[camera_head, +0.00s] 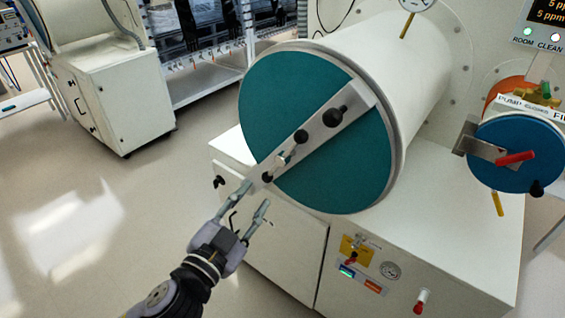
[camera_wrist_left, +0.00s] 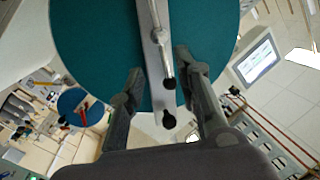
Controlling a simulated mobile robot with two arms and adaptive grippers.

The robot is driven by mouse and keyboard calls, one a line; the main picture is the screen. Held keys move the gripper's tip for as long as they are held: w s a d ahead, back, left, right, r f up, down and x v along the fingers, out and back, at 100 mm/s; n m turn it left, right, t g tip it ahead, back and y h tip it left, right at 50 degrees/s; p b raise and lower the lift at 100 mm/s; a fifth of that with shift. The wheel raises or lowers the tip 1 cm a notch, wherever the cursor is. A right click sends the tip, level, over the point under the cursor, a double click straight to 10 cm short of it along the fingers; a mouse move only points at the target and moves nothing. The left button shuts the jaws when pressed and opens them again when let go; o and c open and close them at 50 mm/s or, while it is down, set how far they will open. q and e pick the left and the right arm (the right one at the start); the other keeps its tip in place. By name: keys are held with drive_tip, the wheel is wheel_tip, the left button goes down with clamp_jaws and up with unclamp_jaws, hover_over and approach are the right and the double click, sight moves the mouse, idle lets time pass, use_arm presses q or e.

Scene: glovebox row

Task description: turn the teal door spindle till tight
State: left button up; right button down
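The round teal door (camera_head: 330,170) closes the end of the large white chamber, and a pale metal bar (camera_head: 318,130) crosses it diagonally. The spindle handle (camera_head: 283,159), a metal rod with dark knobs, sits along the bar. My left gripper (camera_head: 254,198) is open and empty at the lower left of the door, just off the bar's lower end. In the left wrist view, its open fingers (camera_wrist_left: 160,82) stand on either side of the rod (camera_wrist_left: 160,45) and bar, with the rod's black tip between them. I cannot tell whether a finger touches. My right gripper is out of view.
A smaller blue door (camera_head: 520,150) with a red handle (camera_head: 515,158) is at the right. Below the chamber, a white cabinet (camera_head: 440,250) carries a yellow valve panel and a gauge. Another white cabinet (camera_head: 115,100) stands at the back left. Open floor lies at the left.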

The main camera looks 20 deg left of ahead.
sight(282, 160)
use_arm(q)
drive_tip(key=w, duration=0.4)
drive_tip(key=w+d, duration=0.1)
drive_tip(key=w, duration=0.8)
drive_tip(key=shift+w+d+r, duration=0.1)
drive_tip(key=shift+w+d, duration=0.1)
drive_tip(key=shift+d, duration=0.1)
drive_tip(key=shift+w+d, duration=0.1)
drive_tip(key=shift+w, duration=0.6)
drive_tip(key=shift+c, duration=0.2)
clamp_jaws()
